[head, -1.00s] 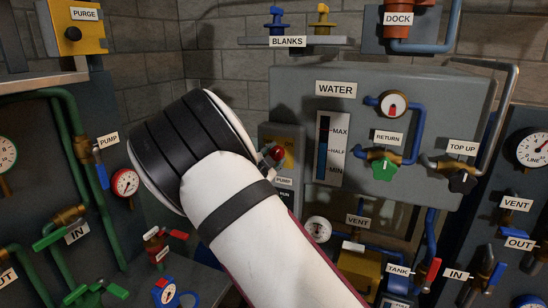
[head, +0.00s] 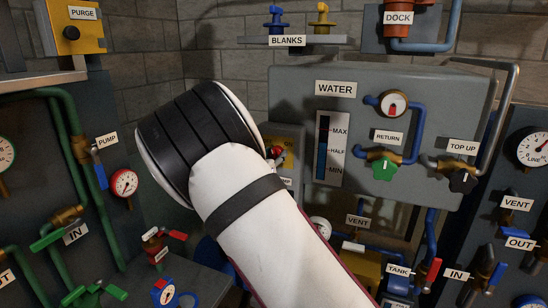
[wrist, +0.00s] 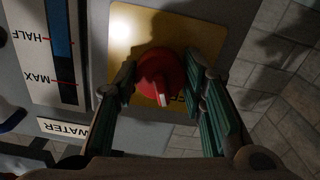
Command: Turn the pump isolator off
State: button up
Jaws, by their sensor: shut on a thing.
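The pump isolator is a red knob (wrist: 160,76) with a white pointer mark, on a yellow plate (wrist: 204,32). In the wrist view my gripper (wrist: 160,72) has a finger on each side of the knob and is shut on it. The white mark points toward the bottom of the wrist picture. Lettering beside the knob is mostly hidden by the right finger. In the head view the red knob (head: 276,152) shows just past my arm, which hides most of the gripper and the isolator's lower part.
The WATER panel (head: 440,90), with its level gauge (head: 330,147), return valve (head: 383,168) and top-up valve (head: 462,180), stands right of the isolator. Green pipework and a PUMP valve (head: 97,165) are at left. A TANK valve (head: 431,274) is lower right.

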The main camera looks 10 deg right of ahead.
jog(key=shift+n, duration=2.1)
jog(key=o, duration=1.2)
jog(key=shift+c, duration=0.2)
jog(key=v, duration=1.2)
